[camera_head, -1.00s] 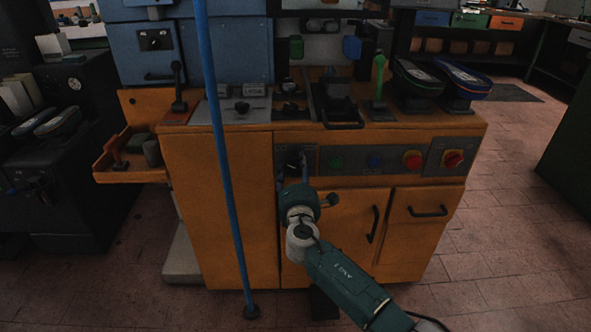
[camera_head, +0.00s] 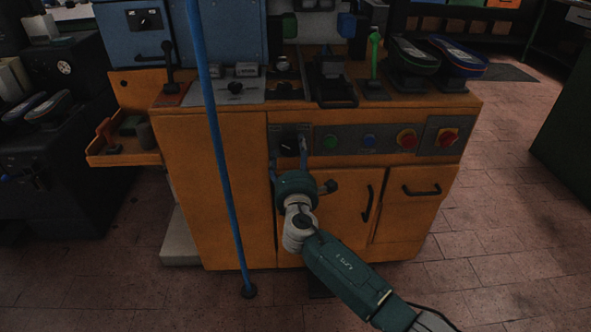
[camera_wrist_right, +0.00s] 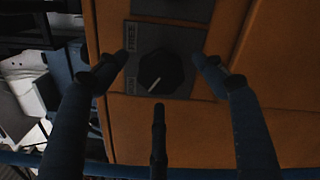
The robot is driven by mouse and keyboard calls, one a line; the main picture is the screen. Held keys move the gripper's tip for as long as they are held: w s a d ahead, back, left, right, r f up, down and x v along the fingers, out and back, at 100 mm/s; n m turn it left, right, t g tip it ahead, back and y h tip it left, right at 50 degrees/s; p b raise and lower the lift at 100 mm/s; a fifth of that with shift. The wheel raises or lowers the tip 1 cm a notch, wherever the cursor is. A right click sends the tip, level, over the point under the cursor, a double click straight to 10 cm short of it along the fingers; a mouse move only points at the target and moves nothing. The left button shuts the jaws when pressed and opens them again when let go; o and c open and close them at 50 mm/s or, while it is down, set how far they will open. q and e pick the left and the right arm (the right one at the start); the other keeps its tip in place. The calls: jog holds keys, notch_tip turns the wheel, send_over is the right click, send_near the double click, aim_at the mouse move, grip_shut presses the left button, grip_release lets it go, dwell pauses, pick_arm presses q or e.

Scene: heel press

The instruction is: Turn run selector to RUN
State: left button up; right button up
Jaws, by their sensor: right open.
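The run selector (camera_wrist_right: 160,72) is a dark faceted knob with a pale pointer line, on a grey plate on the orange machine front. In the head view the selector (camera_head: 289,143) sits at the left end of the control panel. My right gripper (camera_head: 288,152) is in front of it. In the wrist view its open fingers (camera_wrist_right: 166,60) stand on either side of the knob, with gaps showing between them and it. My left gripper is not in view.
The panel carries a green button (camera_head: 330,142), a blue button (camera_head: 369,142) and red knobs (camera_head: 407,139) to the right. A blue pole (camera_head: 217,150) stands left of my right arm. Shoes (camera_head: 413,53) sit on top of the machine. Brick floor lies open at right.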

jog(key=s, duration=0.9)
jog(key=shift+d, duration=0.1)
